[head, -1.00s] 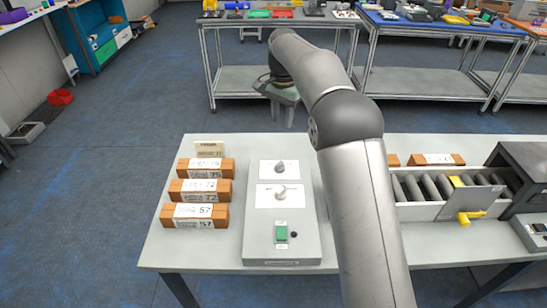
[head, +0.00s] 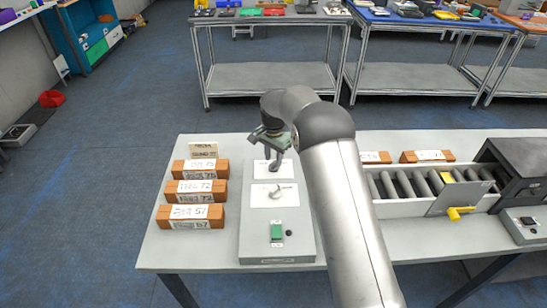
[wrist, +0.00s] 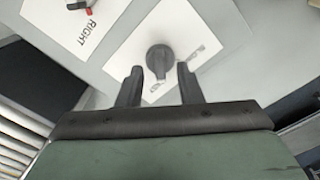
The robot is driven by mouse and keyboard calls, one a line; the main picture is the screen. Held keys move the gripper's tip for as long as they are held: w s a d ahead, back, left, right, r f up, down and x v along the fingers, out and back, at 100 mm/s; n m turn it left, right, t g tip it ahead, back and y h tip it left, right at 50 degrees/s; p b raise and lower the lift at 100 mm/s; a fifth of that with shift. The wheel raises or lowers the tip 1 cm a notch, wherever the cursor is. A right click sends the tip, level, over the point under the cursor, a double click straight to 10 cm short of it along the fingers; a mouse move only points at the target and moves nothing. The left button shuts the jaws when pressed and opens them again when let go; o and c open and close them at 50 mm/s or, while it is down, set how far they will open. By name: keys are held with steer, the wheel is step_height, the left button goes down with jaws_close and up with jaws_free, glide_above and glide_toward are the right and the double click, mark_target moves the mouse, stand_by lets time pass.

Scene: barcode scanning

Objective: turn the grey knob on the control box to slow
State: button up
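The control box (head: 255,242) stands on the table with two knobs on white label plates, a green button and a small black button. The dark grey knob (wrist: 159,57) is on the plate (wrist: 200,22) in the wrist view. Lettering on that plate is partly covered and not clearly readable. In the head view my gripper hides most of this knob. My gripper (wrist: 159,69) is open and empty, pointing down, with one finger on each side of the knob's lower part in the picture; contact cannot be told.
Brick-coloured boxes with labels (head: 190,215) stand left of the control box. A roller conveyor (head: 400,205) with a yellow handle (head: 460,212) lies to the right, beside a dark machine (head: 520,165). In the wrist view the second plate reads "RIGHT" (wrist: 88,34).

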steer(key=shift+f, duration=0.65)
jaws_close()
